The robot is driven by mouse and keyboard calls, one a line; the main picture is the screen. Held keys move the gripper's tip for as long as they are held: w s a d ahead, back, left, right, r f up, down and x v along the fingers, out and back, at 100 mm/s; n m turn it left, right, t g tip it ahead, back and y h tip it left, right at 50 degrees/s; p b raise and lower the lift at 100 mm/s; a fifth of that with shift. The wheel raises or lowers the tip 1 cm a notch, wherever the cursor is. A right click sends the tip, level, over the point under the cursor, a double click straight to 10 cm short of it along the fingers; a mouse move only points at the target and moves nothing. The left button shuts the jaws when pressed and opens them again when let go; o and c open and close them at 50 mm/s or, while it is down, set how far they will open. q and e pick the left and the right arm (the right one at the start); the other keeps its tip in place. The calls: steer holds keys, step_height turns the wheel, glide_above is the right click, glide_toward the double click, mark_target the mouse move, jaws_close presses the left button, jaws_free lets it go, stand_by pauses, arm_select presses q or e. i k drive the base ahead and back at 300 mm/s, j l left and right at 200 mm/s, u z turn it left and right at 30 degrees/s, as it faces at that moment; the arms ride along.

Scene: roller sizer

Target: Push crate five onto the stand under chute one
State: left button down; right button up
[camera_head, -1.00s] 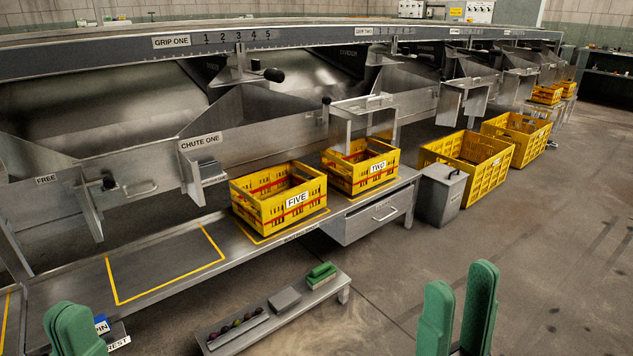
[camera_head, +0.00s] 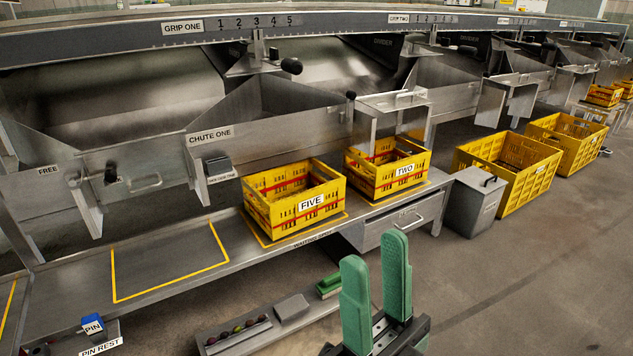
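Crate five (camera_head: 268,212) is a yellow open crate with red bands and a FIVE label. It stands upright on the metal bench, over a yellow-outlined spot marked as waiting. The stand (camera_head: 165,265) is a bare yellow-outlined area to its left, below and in front of chute one (camera_head: 228,142). My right gripper (camera_head: 374,250) has two green padded fingers, apart with nothing between them. It is in front of the bench, lower right of crate five, not touching it. My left gripper is out of view.
Crate two (camera_head: 384,180) stands close to the right of crate five. A drawer (camera_head: 395,222) and a grey bin (camera_head: 474,205) are farther right. A blue pin (camera_head: 92,324) sits on the pin rest (camera_head: 100,346) at lower left. A low bench (camera_head: 255,336) holds small items in front.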

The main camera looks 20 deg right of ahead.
mark_target(294, 204)
steer(key=i+l+u, duration=0.1)
steer(key=l, duration=0.45)
steer(key=i+l+u, duration=0.1)
steer(key=l, duration=0.45)
steer(key=i+l, duration=0.2)
steer(key=l, duration=0.35)
steer(key=i+l+u, duration=0.15)
steer(key=l, duration=0.4)
steer(key=i+l+u, duration=0.1)
steer(key=l, duration=0.5)
steer(key=i+l, duration=0.1)
steer(key=l, duration=1)
steer(key=i+l, duration=0.15)
steer(key=l, duration=0.95)
steer(key=i, duration=0.05)
